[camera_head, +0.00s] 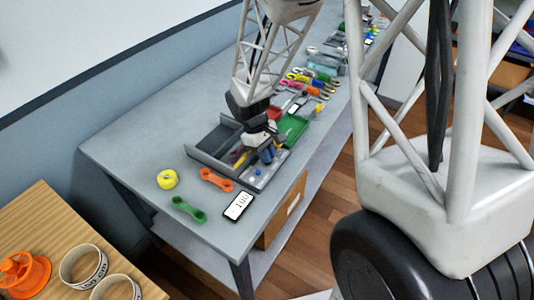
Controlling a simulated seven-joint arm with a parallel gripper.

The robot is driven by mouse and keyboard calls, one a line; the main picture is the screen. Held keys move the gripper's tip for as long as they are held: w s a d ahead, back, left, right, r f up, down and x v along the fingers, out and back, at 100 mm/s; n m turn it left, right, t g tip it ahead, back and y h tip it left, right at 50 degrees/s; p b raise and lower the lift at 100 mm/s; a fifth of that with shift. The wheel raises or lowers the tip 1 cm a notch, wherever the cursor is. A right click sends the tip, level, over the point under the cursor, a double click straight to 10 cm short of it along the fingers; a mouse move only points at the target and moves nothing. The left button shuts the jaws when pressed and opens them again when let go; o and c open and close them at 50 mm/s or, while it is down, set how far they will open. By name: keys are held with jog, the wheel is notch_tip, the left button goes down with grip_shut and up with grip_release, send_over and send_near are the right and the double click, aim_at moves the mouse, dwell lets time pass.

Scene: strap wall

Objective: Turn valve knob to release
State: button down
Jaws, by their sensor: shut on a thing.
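My gripper (266,154) is at the end of the pale lattice arm, low over a grey tray (212,141) on the grey table. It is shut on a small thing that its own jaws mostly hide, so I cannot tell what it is. A small blue round piece (258,172) shows in the tray just below the jaws. I cannot tell whether it is the valve knob. An orange piece with a round base and raised top (22,274) sits on the wooden table at the lower left, far from my gripper.
On the grey table (135,145) are a yellow roll (167,179), an orange link (216,180), a green link (188,209) and a display reading 100 (238,206). Two rings (83,265) lie on the wooden table. The grey table's left part is clear.

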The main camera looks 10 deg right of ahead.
jog(key=m+y, duration=0.1)
jog(key=m, duration=0.3)
jog(key=shift+d+g, duration=0.1)
jog(key=shift+g, duration=0.3)
jog(key=m+y, duration=0.2)
jog(key=m, duration=0.2)
jog(key=shift+m, duration=0.3)
jog(key=m+y, duration=0.2)
jog(key=m, duration=0.2)
jog(key=shift+d+m, duration=0.1)
jog(key=shift+m, duration=0.2)
jog(key=shift+m+t+y, duration=0.4)
jog(key=shift+m+y, duration=0.1)
jog(key=shift+m, duration=1.1)
jog(key=c, duration=1.2)
grip_release()
jog(key=shift+r, duration=0.15)
jog(key=shift+v, duration=3.75)
